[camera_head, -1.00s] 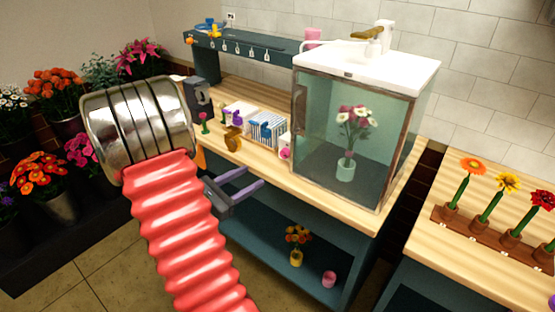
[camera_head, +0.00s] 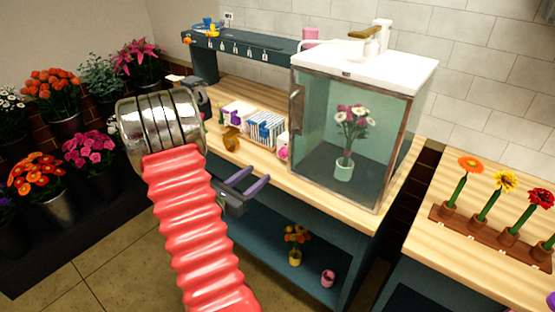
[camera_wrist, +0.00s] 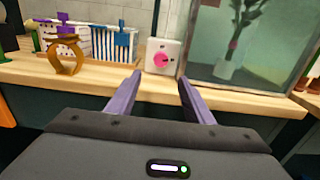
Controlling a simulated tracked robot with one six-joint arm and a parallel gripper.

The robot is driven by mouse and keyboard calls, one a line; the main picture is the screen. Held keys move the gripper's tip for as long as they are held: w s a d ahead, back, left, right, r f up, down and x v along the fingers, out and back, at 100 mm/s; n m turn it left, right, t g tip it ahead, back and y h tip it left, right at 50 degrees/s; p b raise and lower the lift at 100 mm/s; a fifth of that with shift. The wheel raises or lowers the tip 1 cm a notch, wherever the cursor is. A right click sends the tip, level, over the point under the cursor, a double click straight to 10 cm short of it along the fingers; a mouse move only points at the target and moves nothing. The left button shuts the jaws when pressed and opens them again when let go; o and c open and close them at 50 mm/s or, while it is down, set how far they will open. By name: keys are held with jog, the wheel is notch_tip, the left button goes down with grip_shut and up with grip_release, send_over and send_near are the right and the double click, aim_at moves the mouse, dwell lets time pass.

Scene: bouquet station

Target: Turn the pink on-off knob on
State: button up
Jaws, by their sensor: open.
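The pink on-off knob (camera_wrist: 161,59) sits on the front of a small white box (camera_wrist: 174,48) that stands on the wooden bench, just left of the glass case. In the head view the knob (camera_head: 283,153) is small and its setting is too small to tell. My gripper (camera_wrist: 158,82) is open and empty, its two purple fingers pointing at the box from in front of the bench edge. The knob shows between and beyond the fingertips, apart from them. In the head view my gripper (camera_head: 250,183) is below and left of the box.
The glass case (camera_head: 350,130) with a vase of flowers stands right of the box. A blue-and-white striped rack (camera_wrist: 112,46) and a gold ring-shaped object (camera_wrist: 66,57) stand to its left. The bench edge (camera_wrist: 95,82) runs below the knob. A lower shelf holds small pots.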

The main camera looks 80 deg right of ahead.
aim_at(280, 155)
jog(key=x, duration=1.2)
jog(key=shift+s, duration=0.1)
jog(key=shift+c, duration=0.4)
jog(key=c, duration=1)
jog(key=shift+o, duration=0.2)
jog(key=shift+m, duration=1.2)
